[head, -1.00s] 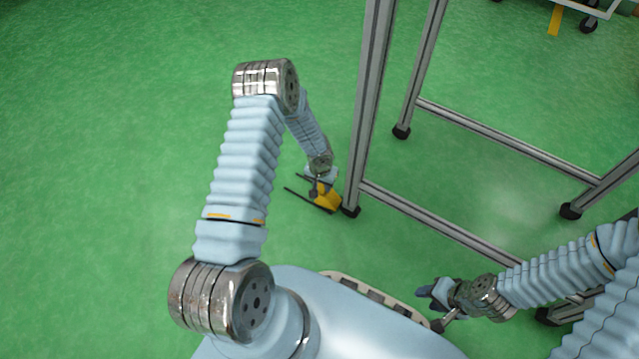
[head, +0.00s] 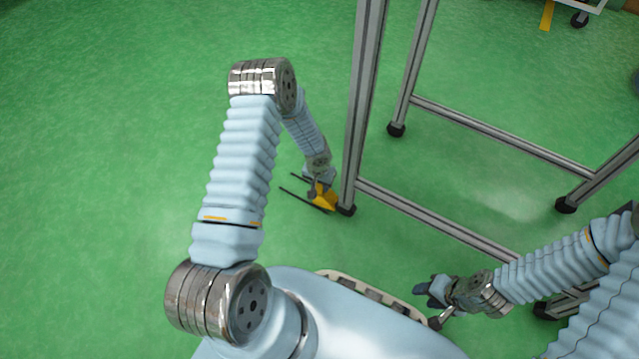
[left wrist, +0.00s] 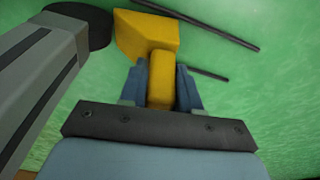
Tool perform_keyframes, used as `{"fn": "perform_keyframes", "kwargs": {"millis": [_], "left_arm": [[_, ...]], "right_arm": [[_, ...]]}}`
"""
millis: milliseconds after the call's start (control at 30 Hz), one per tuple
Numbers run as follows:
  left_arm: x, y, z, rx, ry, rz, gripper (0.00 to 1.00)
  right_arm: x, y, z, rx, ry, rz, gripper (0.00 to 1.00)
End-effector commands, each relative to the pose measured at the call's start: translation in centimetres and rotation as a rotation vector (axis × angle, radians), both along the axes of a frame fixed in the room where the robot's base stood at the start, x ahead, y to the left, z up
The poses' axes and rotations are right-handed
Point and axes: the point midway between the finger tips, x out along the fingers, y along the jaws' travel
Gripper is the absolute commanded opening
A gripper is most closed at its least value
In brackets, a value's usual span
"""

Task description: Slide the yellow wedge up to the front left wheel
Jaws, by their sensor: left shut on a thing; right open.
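The yellow wedge (head: 326,201) lies on the green floor beside the dark round foot of the near left frame post, the front left wheel (head: 347,210). In the left wrist view the wedge (left wrist: 150,36) has its wide end close against the dark wheel (left wrist: 85,22); I cannot tell whether they touch. My left gripper (head: 318,190) is shut on the wedge's narrow yellow grip, with blue fingers (left wrist: 160,88) on both sides. My right gripper (head: 430,291) is open and empty at the lower right, away from the wedge.
A grey metal frame post (head: 359,100) rises right above the wheel, with a low rail (head: 440,220) running right. Two thin dark strips (head: 302,199) lie by the wedge on the left. The floor further left is clear. A white cart (head: 585,5) stands at the far right.

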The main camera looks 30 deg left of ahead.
Motion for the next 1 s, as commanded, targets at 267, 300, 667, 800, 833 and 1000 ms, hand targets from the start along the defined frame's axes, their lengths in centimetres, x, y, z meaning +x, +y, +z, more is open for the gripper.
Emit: {"fn": "perform_keyframes", "kwargs": {"millis": [267,300,667,800,833,1000], "left_arm": [[0.0,-0.3,0.0,0.0,0.0,0.001,0.38],[0.0,-0.3,0.0,0.0,0.0,0.001,0.44],[0.0,-0.3,0.0,0.0,0.0,0.0,0.62],[0.0,-0.3,0.8,0.0,-0.001,0.0,0.62],[-0.1,-0.3,1.2,0.0,-0.001,0.0,0.62],[-0.6,-0.3,5.1,0.001,-0.004,0.0,0.62]], "right_arm": [[0.0,0.0,-0.2,0.0,0.0,0.0,0.43],[0.0,0.0,-0.2,0.0,0.0,0.0,0.43],[0.0,0.0,-0.2,0.0,0.0,0.0,0.43],[0.1,0.1,0.1,0.001,-0.003,-0.001,0.43],[0.1,0.1,0.2,0.001,-0.003,-0.001,0.43],[0.0,0.1,1.1,0.002,-0.001,0.0,0.43]]}}
